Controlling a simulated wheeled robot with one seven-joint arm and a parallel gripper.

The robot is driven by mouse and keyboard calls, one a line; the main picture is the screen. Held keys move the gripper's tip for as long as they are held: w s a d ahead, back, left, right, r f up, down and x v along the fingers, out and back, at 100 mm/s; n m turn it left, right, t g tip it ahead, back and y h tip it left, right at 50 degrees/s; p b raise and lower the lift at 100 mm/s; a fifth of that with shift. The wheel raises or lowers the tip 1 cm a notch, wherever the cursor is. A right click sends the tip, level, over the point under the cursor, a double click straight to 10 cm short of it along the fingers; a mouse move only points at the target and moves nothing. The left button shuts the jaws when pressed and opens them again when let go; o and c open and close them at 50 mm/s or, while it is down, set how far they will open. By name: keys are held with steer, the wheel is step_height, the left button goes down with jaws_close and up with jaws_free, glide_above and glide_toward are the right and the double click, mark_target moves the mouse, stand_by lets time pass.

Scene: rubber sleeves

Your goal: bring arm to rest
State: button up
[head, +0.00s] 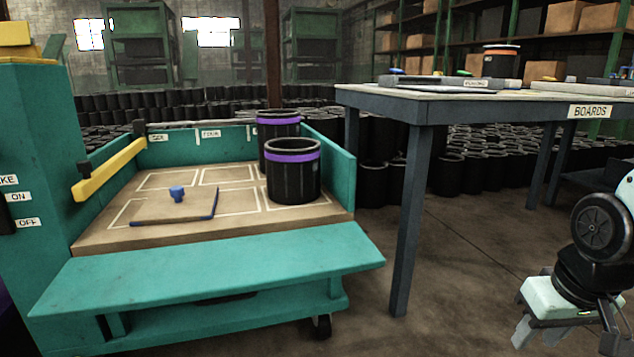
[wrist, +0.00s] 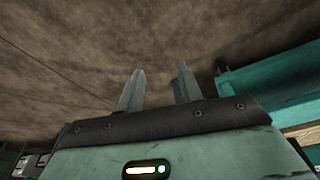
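My arm shows at the right edge of the head view. My gripper (head: 537,338) hangs low there, pointing down, to the right of the blue table's front leg and clear of the teal cart. In the wrist view my gripper (wrist: 159,70) has its two fingers apart with nothing between them. Bare brown floor (wrist: 100,40) lies beyond the fingertips.
A teal cart (head: 210,265) stands at left, carrying two black sleeves with purple bands (head: 292,178) and a board with a blue knob (head: 176,194). The blue table (head: 410,190) labelled BOARDS stands at right. Floor between them is clear.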

steer(key=s+a+r+n+g+p, duration=0.1)
steer(key=s+a+r+n+p, duration=0.3)
steer(key=s+a+r+p, duration=0.4)
steer(key=s+a+r+n+g+p, duration=0.2)
steer(key=s+a+r+n+p, duration=0.25)
steer(key=a+r, duration=0.4)
step_height(320, 180, up, 35)
steer(key=a+p, duration=0.1)
steer(key=p, duration=3.5)
steer(key=shift+a+m+y, duration=0.3)
steer(key=shift+a+m, duration=0.05)
steer(key=shift+m, duration=0.1)
